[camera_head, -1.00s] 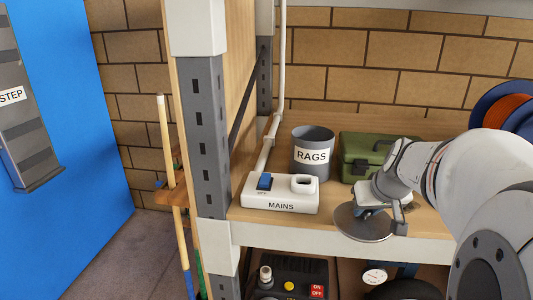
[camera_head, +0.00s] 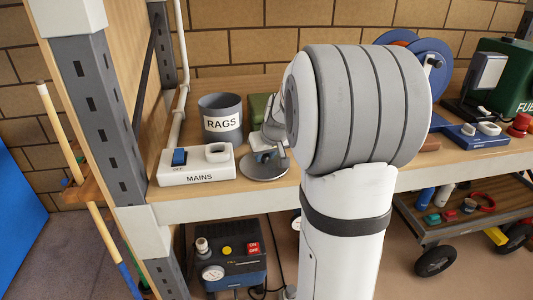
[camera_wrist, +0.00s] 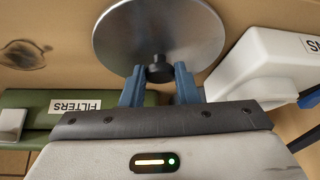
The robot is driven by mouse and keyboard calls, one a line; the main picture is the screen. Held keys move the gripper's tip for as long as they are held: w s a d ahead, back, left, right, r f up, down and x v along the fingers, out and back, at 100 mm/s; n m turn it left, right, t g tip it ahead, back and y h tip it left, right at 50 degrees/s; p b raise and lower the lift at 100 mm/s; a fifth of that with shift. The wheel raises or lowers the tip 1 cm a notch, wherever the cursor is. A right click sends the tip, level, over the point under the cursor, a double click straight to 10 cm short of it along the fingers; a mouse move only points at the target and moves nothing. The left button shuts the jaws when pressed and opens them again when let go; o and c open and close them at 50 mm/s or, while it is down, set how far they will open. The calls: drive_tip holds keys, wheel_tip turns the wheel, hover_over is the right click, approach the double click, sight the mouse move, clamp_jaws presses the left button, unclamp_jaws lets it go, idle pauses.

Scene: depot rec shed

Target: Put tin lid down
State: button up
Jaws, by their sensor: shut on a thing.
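The tin lid is a round grey metal disc (camera_head: 264,170) with a dark knob. In the wrist view the lid (camera_wrist: 160,28) fills the top middle, and my gripper (camera_wrist: 159,80) is shut on its knob with both blue fingers. In the head view my gripper (camera_head: 266,153) is partly hidden behind my arm. The lid is level or nearly so, over the wooden shelf (camera_head: 330,190) just right of the white MAINS box (camera_head: 205,170). I cannot tell whether it touches the shelf.
A grey RAGS tin (camera_head: 220,108) stands behind the MAINS box. A green FILTERS box (camera_wrist: 62,112) is close by, mostly hidden by my arm in the head view. A dark oval mark (camera_wrist: 25,54) shows on the wood. A blue reel (camera_head: 430,65) stands farther right.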

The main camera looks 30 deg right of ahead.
drive_tip(key=shift+f, duration=0.15)
drive_tip(key=o, duration=1)
drive_tip(key=shift+r, duration=0.4)
drive_tip(key=d+v, duration=0.1)
drive_tip(key=v, duration=1)
drive_tip(key=s+a+f+g, duration=0.1)
drive_tip(key=s+a+f, duration=0.2)
drive_tip(key=s+a, duration=0.2)
drive_tip(key=s+a+f+g, duration=0.1)
drive_tip(key=s+a+f, duration=0.3)
drive_tip(key=s+a, duration=0.2)
drive_tip(key=s+a+f+n+g, duration=0.1)
drive_tip(key=s+a+f, duration=0.2)
drive_tip(key=s, duration=0.6)
drive_tip(key=shift+a+f+g+y, duration=0.15)
drive_tip(key=shift+a+f, duration=0.05)
drive_tip(key=shift+a, duration=0.4)
drive_tip(key=shift+a+f+g+y, duration=0.15)
drive_tip(key=shift+a, duration=0.5)
